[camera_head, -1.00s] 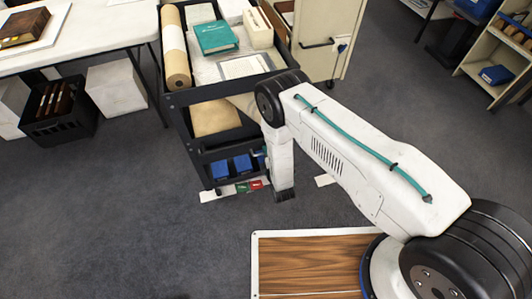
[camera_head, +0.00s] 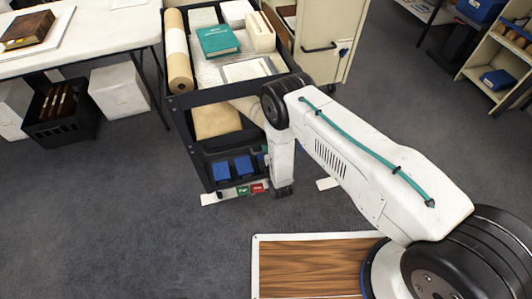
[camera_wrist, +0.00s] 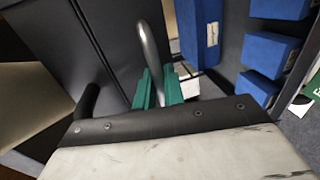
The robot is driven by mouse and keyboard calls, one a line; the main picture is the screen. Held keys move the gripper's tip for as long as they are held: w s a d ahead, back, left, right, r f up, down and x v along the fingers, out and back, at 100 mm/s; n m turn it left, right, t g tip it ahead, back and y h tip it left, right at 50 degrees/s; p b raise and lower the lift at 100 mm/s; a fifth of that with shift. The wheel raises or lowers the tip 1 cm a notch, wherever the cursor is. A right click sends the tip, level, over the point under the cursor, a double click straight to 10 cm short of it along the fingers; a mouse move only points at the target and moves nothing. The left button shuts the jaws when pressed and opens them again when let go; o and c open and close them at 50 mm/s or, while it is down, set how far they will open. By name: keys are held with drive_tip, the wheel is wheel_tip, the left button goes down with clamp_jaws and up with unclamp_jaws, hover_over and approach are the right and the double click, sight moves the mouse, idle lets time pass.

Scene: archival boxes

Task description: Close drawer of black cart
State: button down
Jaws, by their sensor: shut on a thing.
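The black cart (camera_head: 183,101) stands ahead of me, left of my arm. Its low drawer (camera_head: 212,158) holds blue boxes (camera_head: 243,165); they show, so it stands at least partly open. In the wrist view, blue boxes (camera_wrist: 268,52) sit to the right in the dark drawer. A curved silver handle (camera_wrist: 149,45) rises between the teal fingertips of my gripper (camera_wrist: 157,88). My gripper is shut on this handle.
The cart's top holds a paper roll (camera_head: 178,55), a green book (camera_head: 217,41) and boxes. A white table (camera_head: 105,32) with a black crate (camera_head: 58,128) under it is at left. A cream cabinet (camera_head: 328,35) stands behind. Grey floor (camera_head: 120,220) is clear at front left.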

drive_tip(key=c, duration=1.9)
unclamp_jaws()
drive_tip(key=shift+w, duration=0.25)
drive_tip(key=shift+r, duration=0.1)
drive_tip(key=shift+s, duration=0.1)
drive_tip(key=v, duration=0.7)
drive_tip(key=shift+s, duration=0.4)
drive_tip(key=shift+d, duration=0.1)
